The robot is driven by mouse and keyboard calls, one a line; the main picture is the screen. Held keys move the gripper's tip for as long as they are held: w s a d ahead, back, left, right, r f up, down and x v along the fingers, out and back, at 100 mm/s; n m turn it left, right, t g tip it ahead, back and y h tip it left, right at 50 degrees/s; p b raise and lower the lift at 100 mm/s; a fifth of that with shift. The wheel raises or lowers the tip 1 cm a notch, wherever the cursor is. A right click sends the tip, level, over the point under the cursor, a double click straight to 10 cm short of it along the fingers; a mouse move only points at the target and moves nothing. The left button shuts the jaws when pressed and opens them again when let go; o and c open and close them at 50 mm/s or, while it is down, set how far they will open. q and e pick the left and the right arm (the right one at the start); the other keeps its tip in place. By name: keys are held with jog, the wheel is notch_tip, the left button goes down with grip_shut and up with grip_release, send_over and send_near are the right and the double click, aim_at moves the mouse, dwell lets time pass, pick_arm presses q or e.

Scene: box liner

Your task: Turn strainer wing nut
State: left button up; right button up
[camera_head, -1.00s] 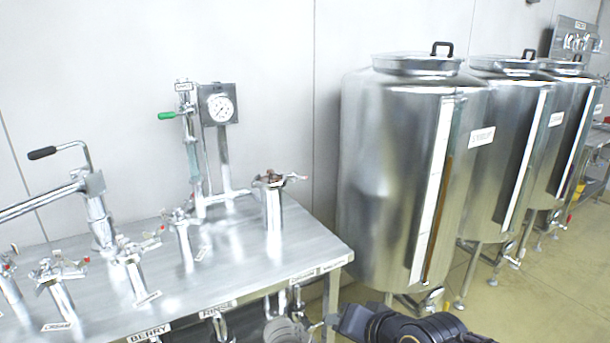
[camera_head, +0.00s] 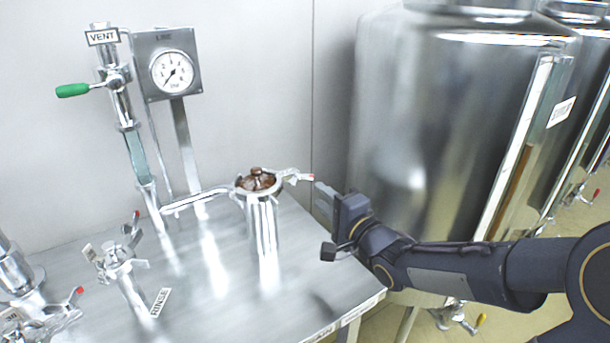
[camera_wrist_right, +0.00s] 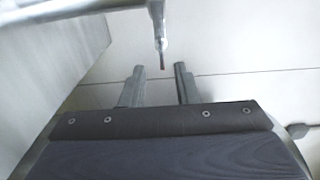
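The strainer appears to be the upright steel cylinder (camera_head: 262,225) on the table, with a brown top (camera_head: 256,180). A thin metal rod with a dark tip (camera_wrist_right: 161,45) hangs just ahead of the fingers. My left gripper is not in view.
A pressure gauge (camera_head: 171,71) and a vent pipe with a green handle (camera_head: 73,90) stand at the back of the steel table (camera_head: 215,310). A rinse valve (camera_head: 118,262) stands at the left. Large steel tanks (camera_head: 430,140) stand right of the table.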

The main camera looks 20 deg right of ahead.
aim_at(304, 182)
jog(key=w, duration=0.4)
jog(key=w+a, duration=0.1)
jog(key=w, duration=0.2)
jog(key=shift+a+p, duration=0.1)
jog(key=shift+p, duration=0.3)
grip_shut()
